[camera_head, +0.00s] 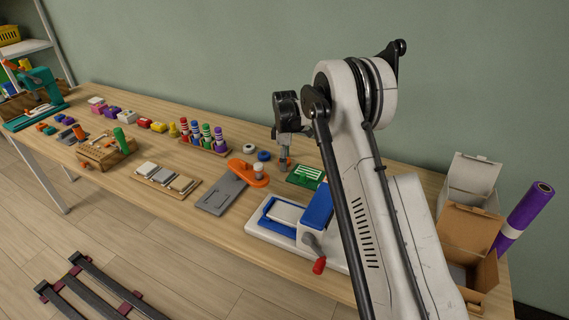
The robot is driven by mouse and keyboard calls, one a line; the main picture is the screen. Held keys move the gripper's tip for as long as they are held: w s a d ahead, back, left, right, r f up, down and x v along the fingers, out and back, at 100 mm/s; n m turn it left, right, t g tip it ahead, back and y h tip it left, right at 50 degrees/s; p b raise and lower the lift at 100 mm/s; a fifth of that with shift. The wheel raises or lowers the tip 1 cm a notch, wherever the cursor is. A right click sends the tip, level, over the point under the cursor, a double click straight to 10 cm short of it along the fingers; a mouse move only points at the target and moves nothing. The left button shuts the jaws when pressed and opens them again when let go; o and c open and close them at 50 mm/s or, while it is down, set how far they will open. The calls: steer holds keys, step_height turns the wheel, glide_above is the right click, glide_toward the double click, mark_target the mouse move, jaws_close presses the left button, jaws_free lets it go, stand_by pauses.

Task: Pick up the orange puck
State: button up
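My gripper (284,163) points down over the table, right of a blue-and-white disc (264,156) and a white disc (249,148). Its fingertips are small and partly merged with what is behind them, so I cannot tell whether they are open or hold anything. An orange elongated piece (243,172) with a white knob (258,168) lies left of my gripper, beside a grey plate (221,191). Small orange round pieces (42,126) lie at the far left of the table. I cannot tell which orange thing is the puck.
A green board (305,177) lies just right of my gripper. A blue-and-white device with a red-handled crank (319,265) stands in front. A rack of coloured pegs (203,147) stands to the left. Open cardboard boxes (466,240) and a purple roll (523,218) are at the right.

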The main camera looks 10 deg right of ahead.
steer(key=c, duration=1.1)
steer(key=shift+r, duration=0.1)
